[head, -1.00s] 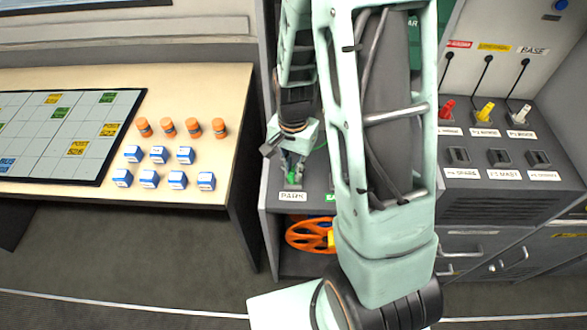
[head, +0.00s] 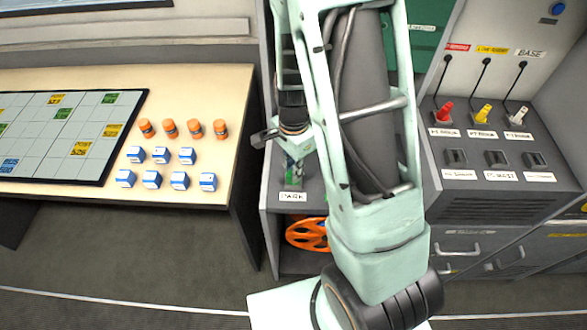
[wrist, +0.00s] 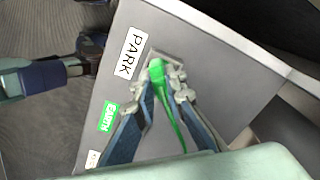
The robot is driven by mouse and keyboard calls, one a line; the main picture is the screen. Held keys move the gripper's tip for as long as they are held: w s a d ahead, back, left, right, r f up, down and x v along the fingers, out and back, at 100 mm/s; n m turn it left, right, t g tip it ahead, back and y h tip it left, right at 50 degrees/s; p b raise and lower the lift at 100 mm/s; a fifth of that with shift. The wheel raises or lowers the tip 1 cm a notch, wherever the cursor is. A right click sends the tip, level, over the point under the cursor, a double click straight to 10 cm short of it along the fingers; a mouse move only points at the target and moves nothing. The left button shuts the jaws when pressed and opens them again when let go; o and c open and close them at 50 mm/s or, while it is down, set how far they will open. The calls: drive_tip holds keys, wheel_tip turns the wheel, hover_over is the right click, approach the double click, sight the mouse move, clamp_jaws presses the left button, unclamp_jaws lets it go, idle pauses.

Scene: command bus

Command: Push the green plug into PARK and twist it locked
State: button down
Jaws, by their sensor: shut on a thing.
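The green plug (wrist: 157,70) is between the fingertips of my gripper (wrist: 165,82), which is shut on it. Its green cable (wrist: 172,112) runs back between the fingers. The plug is at the grey PARK socket (wrist: 150,55), beside the white PARK label (wrist: 131,53). In the head view my gripper (head: 293,174) points down just behind the PARK label (head: 292,196). The fingers hide most of the plug and socket there. I cannot tell how deep the plug sits or whether it is locked.
A green EARTH label (wrist: 108,116) lies beside PARK. Red (head: 445,114), yellow (head: 482,114) and white (head: 518,116) plugs stand at the right. An orange reel (head: 306,234) is on the shelf below. A table (head: 215,180) with blocks and orange pegs is at the left.

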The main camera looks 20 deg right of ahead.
drive_tip(key=c, duration=1.9)
unclamp_jaws()
drive_tip(key=shift+f, duration=0.1)
wheel_tip(320, 180, up, 12)
